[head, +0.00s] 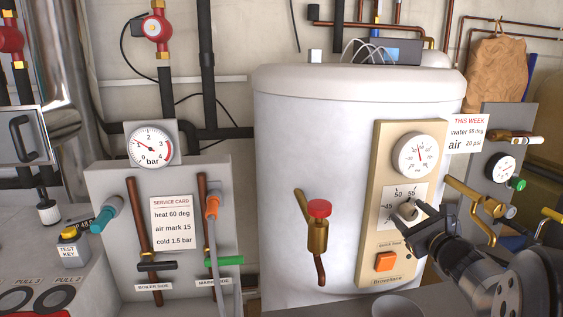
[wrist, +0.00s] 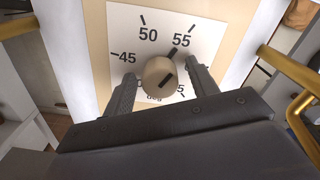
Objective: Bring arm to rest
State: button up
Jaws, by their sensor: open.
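My gripper (head: 412,222) is at the front of the tan control panel (head: 384,165) on the white boiler tank. In the wrist view my gripper (wrist: 158,78) is open, one finger on each side of the round beige knob (wrist: 157,75). I cannot tell whether either finger touches it. The knob's dark mark slants up and right, roughly toward the 55 on the white dial plate (wrist: 118,32). In the head view the knob (head: 407,209) is partly hidden by my gripper. My arm comes in from the lower right.
An orange button (head: 386,262) sits below the knob and a round gauge (head: 418,154) above it. Brass pipework (head: 478,205) is close to the right of my arm. A red-topped brass valve (head: 318,235) projects from the white tank (head: 285,150) at the left.

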jog(key=shift+r+m+p, duration=0.2)
jog(key=shift+m+p, duration=2.6)
jog(key=shift+p, duration=2.2)
jog(key=s+d+b, duration=0.2)
jog(key=s, duration=0.8)
jog(key=s+a+f+n+g+y, duration=0.2)
jog(key=a+n+y, duration=0.1)
jog(key=a, duration=0.4)
jog(key=shift+s+f+n, duration=0.15)
jog(key=shift+n, duration=0.65)
